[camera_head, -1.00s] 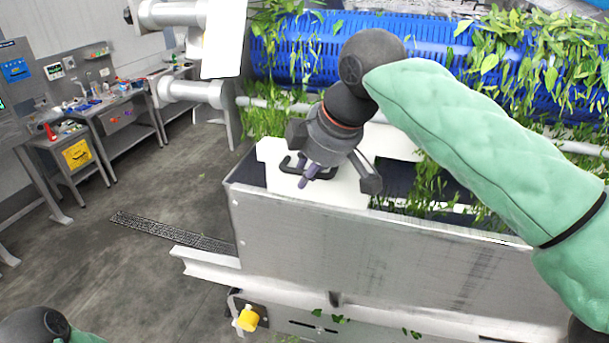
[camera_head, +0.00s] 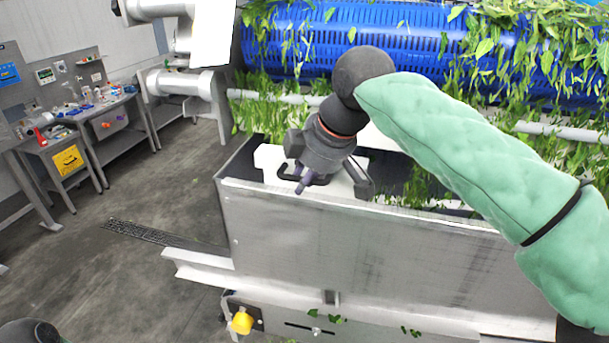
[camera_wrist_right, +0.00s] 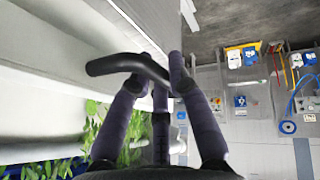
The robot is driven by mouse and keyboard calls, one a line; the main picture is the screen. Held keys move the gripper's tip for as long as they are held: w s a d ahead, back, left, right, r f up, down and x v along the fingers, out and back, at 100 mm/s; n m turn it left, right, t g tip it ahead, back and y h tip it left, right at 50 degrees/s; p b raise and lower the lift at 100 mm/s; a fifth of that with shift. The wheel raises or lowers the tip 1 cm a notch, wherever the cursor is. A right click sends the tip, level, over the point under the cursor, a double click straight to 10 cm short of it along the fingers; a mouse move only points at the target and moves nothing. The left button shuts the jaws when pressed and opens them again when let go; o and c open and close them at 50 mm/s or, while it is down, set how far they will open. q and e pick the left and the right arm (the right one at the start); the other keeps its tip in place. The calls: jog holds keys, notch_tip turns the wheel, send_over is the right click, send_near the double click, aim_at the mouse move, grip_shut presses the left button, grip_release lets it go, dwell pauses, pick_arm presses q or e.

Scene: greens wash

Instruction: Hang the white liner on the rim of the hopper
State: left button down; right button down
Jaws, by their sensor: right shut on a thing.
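The white liner (camera_head: 268,158) is a pale block-like piece with a dark handle (camera_wrist_right: 125,66). It sits just behind the front wall of the grey metal hopper (camera_head: 350,235), at its left end. Its upper part shows above the rim; its lower part is hidden behind the wall. I cannot tell whether it rests on the rim. My right gripper (camera_head: 318,178) is at the liner, just above the rim, with its purple fingers shut around the handle in the right wrist view (camera_wrist_right: 155,90).
A blue slotted drum (camera_head: 390,45) draped with leafy greens lies behind the hopper. Greens also lie inside the hopper. A yellow knob (camera_head: 242,322) sticks out low on the hopper's front left. The floor to the left is open, with benches (camera_head: 110,125) beyond a drain grate (camera_head: 150,236).

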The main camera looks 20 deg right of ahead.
notch_tip(320, 180, down, 9)
jog(key=b, duration=0.6)
jog(key=shift+b, duration=0.3)
dwell(0.4)
jog(key=c, duration=1.1)
grip_release()
jog(key=shift+r, duration=0.1)
jog(key=v, duration=1.1)
jog(key=shift+s+r, duration=0.25)
jog(key=shift+r, duration=0.1)
